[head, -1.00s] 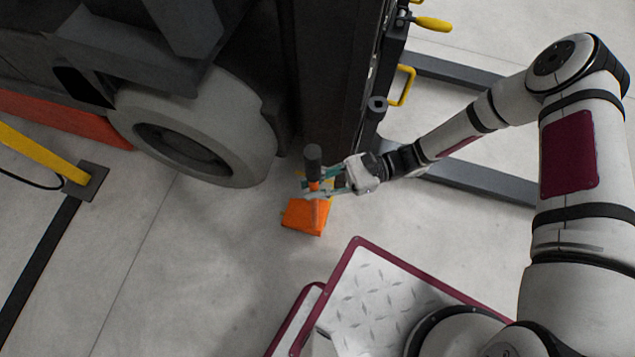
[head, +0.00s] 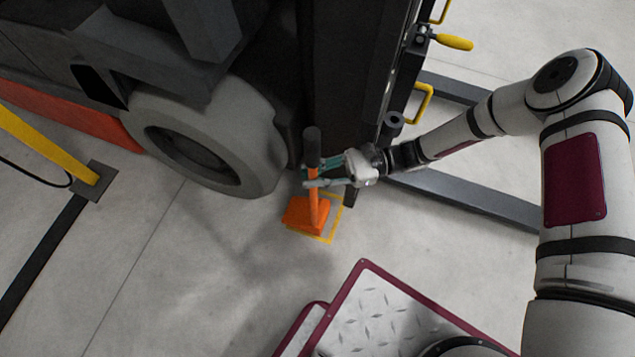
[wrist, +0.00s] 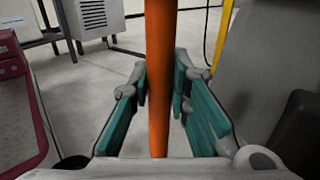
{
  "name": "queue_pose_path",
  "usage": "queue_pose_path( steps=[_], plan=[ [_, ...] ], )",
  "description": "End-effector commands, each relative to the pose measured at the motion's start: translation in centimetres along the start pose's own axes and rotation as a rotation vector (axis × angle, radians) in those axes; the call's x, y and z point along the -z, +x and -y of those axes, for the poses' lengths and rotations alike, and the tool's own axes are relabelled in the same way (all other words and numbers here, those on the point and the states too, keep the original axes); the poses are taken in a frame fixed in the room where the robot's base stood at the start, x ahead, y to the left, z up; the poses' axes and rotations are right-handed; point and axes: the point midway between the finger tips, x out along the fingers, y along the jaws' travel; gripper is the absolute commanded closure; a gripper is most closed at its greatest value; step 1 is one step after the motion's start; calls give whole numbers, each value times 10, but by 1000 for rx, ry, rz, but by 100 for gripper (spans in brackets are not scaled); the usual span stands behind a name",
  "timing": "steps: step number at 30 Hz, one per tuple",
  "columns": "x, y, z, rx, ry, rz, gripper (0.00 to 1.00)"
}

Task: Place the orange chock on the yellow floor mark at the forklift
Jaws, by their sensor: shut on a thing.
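The orange chock (head: 303,214) has a tall orange handle with a dark grip on top. My gripper (head: 315,176) is shut on the handle, which runs upright between the teal finger pads in the wrist view (wrist: 160,85). The yellow floor mark (head: 336,225) is a thin outline beside the forklift's front wheel (head: 205,140). In the head view the chock covers the mark's left part, and the mark's right and lower lines show beside it. I cannot tell whether the chock touches the floor.
The dark forklift mast (head: 350,75) stands just behind my gripper. Grey forks (head: 465,200) lie to the right. My plated base is in front. A yellow post (head: 45,145) stands at the left. The floor left of the chock is clear.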

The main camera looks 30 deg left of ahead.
Motion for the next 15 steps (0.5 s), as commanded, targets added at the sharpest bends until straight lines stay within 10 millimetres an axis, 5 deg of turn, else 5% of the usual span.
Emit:
queue_pose_path(
  steps=[15],
  plan=[
    [7, 0, 0, 0, -3, 8, 100]
  ],
)
